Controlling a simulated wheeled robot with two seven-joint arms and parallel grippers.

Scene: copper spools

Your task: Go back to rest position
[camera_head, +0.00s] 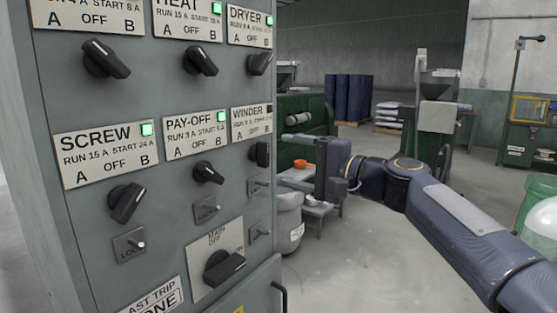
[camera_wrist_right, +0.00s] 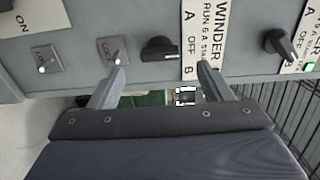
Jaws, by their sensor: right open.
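My right gripper (camera_head: 288,160) is open beside the right edge of the grey control cabinet (camera_head: 90,240), in front of the winder knob (camera_head: 262,154). In the right wrist view its two fingertips (camera_wrist_right: 160,72) are apart, with the winder knob (camera_wrist_right: 162,49) beyond the gap between them. I see no contact with the knob, and nothing is held. The winder label (camera_head: 251,120) has a dark lamp. The lamps at heat, dryer, screw and pay-off are green. My left gripper is not in view.
The main knob (camera_head: 224,266) and small lock switches (camera_head: 131,244) sit low on the panel. Behind my right arm are green machines (camera_head: 435,120), dark blue stacks (camera_head: 348,95) and a grey bin (camera_head: 290,222). The floor (camera_head: 365,270) below the arm is open.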

